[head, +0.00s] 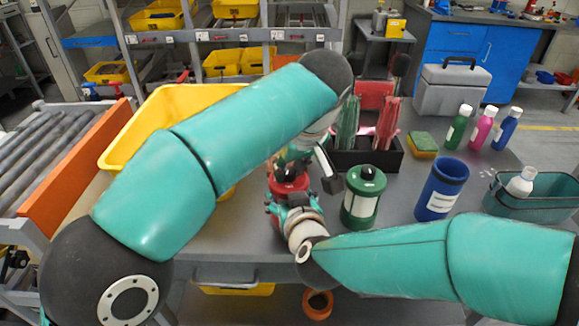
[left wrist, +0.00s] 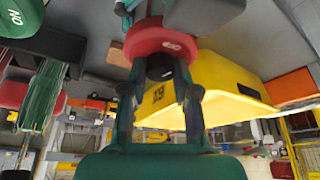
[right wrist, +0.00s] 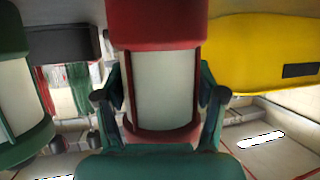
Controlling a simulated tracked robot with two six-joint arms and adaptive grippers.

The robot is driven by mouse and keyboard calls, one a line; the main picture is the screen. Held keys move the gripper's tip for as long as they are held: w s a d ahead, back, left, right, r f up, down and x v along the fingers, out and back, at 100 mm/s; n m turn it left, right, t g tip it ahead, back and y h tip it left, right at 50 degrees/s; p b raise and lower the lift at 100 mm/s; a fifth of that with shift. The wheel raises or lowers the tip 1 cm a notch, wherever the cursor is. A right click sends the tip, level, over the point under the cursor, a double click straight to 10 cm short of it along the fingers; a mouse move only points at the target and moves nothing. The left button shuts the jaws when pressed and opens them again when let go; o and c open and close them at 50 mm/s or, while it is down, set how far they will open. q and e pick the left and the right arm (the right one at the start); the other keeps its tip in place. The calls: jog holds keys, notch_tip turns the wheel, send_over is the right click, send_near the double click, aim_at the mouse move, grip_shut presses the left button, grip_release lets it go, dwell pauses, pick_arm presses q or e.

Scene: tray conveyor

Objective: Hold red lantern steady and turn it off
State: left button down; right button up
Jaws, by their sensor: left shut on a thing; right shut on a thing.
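The red lantern (head: 288,183) stands upright on the grey table, partly hidden by my arms. My right gripper (head: 287,208) is shut around its body from the front; in the right wrist view the fingers press either side of the pale cylinder of the lantern (right wrist: 163,90) between red top and base. My left gripper (head: 292,163) is above it. In the left wrist view its fingers close on the black knob (left wrist: 160,68) on the red cap (left wrist: 150,42).
A green lantern (head: 361,205) stands close on the right. A yellow bin (head: 133,137) is at left, a dark box (head: 376,158) of bundles behind. A blue cup (head: 440,190), sponge (head: 422,146), several bottles and a teal basket (head: 552,200) stand farther right.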

pick_arm(q)
jog(key=n+g+y, duration=0.1)
jog(key=n, duration=0.3)
jog(key=shift+w+d, duration=0.1)
jog(key=shift+n, duration=0.3)
jog(key=c, duration=0.9)
grip_release()
jog(key=shift+o, duration=0.2)
